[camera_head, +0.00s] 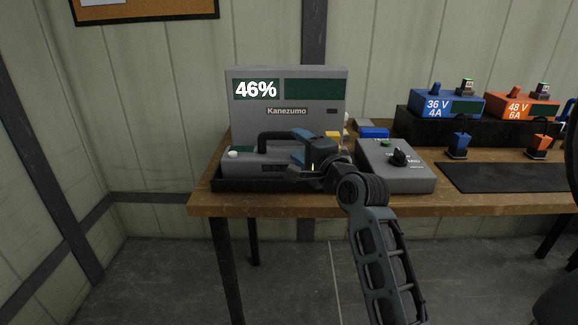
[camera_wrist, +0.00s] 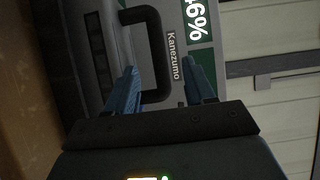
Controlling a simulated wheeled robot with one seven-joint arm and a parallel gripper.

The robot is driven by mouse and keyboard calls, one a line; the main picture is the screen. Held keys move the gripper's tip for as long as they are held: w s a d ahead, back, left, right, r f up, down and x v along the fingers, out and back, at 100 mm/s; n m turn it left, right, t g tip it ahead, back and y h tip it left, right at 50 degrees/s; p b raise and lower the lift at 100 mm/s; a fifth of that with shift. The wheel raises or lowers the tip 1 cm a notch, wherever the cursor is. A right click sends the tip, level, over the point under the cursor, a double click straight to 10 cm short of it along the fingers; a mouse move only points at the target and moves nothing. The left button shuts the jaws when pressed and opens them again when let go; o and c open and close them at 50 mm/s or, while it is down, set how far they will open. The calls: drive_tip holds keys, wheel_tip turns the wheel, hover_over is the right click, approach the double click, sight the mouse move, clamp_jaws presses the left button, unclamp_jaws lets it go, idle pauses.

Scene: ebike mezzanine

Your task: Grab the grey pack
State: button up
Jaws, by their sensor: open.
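The grey pack (camera_head: 258,167) lies in a black tray (camera_head: 228,185) at the table's left end, its black handle (camera_head: 272,136) on top. My gripper (camera_head: 299,154) is open at the pack's right end. In the wrist view the pack (camera_wrist: 116,58) is at upper left and its handle (camera_wrist: 160,60) reaches in between the two blue fingers of my gripper (camera_wrist: 160,82). The fingers look apart from the handle; exact contact is not clear. My wrist hides the pack's right end in the head view.
A grey Kanezumo unit (camera_head: 315,92) reading 46% stands close behind the pack. A grey knob box (camera_head: 400,177) sits right of my wrist. Blue (camera_head: 445,103) and orange (camera_head: 520,105) chargers stand further right. A dark mat (camera_head: 505,178) lies clear at the front.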

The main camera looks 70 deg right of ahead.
sight(289, 138)
drive_tip(key=shift+s+d+p+x, duration=0.1)
drive_tip(key=shift+d+p+x, duration=0.05)
drive_tip(key=shift+x, duration=1.45)
drive_tip(key=shift+s+d+p+x, duration=0.1)
drive_tip(key=shift+p+x, duration=0.05)
drive_tip(key=shift+x, duration=1.4)
drive_tip(key=shift+f, duration=0.1)
drive_tip(key=shift+c, duration=0.5)
clamp_jaws()
drive_tip(key=shift+r, duration=0.35)
